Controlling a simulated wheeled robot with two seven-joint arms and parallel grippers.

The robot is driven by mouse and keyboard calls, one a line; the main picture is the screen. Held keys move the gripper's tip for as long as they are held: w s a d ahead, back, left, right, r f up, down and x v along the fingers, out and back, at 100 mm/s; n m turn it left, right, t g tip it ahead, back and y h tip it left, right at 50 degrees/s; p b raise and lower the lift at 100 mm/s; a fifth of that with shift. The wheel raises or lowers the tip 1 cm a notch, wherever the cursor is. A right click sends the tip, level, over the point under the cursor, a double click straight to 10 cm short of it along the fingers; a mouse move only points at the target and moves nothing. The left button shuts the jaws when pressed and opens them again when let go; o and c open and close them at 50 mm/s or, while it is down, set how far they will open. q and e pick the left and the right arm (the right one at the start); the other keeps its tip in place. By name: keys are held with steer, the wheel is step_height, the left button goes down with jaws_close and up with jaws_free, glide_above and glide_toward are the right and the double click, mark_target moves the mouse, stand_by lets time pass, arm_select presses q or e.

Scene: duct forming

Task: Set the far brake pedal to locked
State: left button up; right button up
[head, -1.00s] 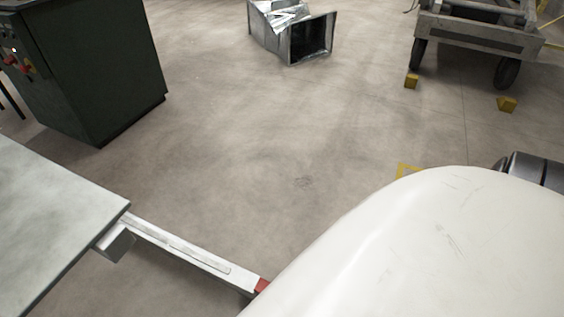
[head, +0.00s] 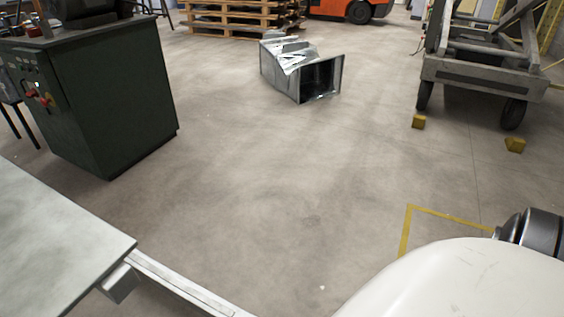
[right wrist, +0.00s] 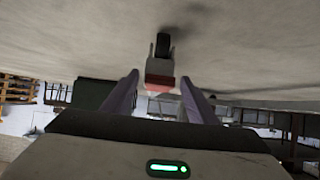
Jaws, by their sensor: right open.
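My right gripper (right wrist: 158,78) shows in the right wrist view with its two fingers apart. A small grey block with a red face (right wrist: 160,80) lies in the gap between the fingertips, with a dark upright part (right wrist: 162,45) at its back. I cannot tell whether the fingers touch it, nor whether it is the far brake pedal or how that pedal is set. The head view shows no pedal that I can make out. My left gripper is in neither current view.
A grey tabletop (head: 50,240) with a pale bar (head: 185,285) stands at the lower left. A dark green cabinet (head: 120,105), a metal duct piece (head: 300,70) and a wheeled cart (head: 485,75) with yellow chocks (head: 418,122) stand farther off. The middle floor is clear.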

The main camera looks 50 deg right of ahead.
arm_select(q)
steer(key=a+f+p, duration=0.1)
steer(key=f+g+y+p, duration=0.1)
steer(key=p, duration=0.1)
steer(key=a+f+y+p, duration=0.1)
steer(key=f, duration=0.1)
steer(key=shift+s+a+g, duration=0.3)
steer(key=shift+s, duration=0.05)
arm_select(e)
steer(key=v, duration=1)
